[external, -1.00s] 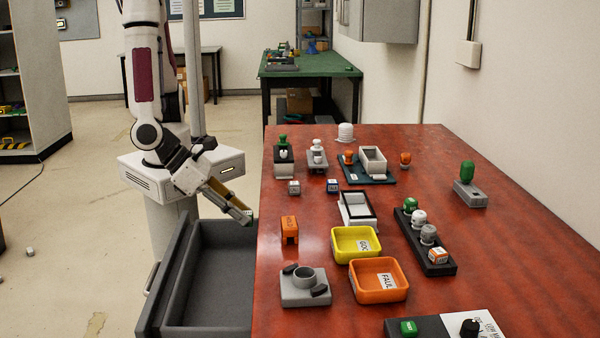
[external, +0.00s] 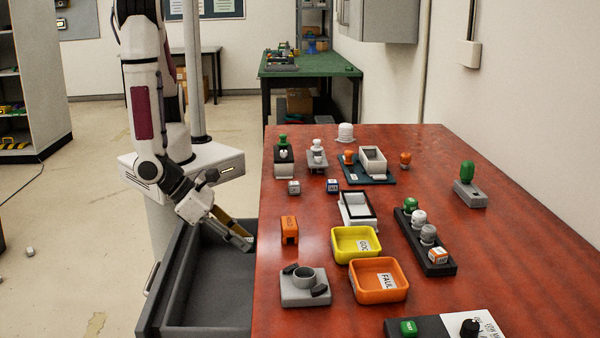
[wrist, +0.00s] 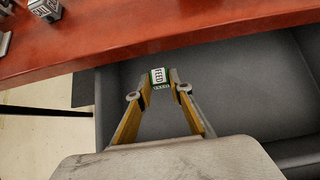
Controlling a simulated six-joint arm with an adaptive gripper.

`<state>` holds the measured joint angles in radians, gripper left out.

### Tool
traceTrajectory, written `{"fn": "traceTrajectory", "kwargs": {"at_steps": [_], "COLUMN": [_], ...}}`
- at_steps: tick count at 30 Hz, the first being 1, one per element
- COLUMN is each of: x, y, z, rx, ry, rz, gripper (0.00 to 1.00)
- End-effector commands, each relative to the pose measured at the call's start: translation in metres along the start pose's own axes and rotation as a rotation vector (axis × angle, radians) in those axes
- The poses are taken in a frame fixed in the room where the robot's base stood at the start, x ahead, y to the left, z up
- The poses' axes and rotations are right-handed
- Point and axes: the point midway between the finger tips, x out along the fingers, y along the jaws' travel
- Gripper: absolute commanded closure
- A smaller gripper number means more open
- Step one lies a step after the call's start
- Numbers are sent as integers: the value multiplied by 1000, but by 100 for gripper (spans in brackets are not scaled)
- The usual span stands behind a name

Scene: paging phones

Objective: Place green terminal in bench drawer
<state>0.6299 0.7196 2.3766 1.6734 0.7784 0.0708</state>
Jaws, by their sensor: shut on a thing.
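My gripper (external: 241,240) points down over the open drawer, beside the bench's left edge. The terminal is at the fingertips, above the drawer's inside, and is too small to make out in the external view. The grey bench drawer (external: 205,325) is pulled out at the left of the bench and looks empty where it shows. It also fills much of the wrist view (wrist: 230,85).
The red bench top (external: 330,220) borders the drawer on the right. An orange block (external: 289,230), a grey fixture (external: 305,290), a yellow bin (external: 345,255) and an orange bin (external: 370,290) stand on it. Several blocks and fixtures stand farther back.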

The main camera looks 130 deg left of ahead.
Motion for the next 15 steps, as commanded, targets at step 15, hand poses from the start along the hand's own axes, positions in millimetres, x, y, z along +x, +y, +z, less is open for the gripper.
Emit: {"fn": "traceTrajectory", "kwargs": {"at_steps": [15], "x": [14], "y": [0], "z": [-14], "rx": [1], "ry": [1], "rz": [1], "gripper": [99]}}
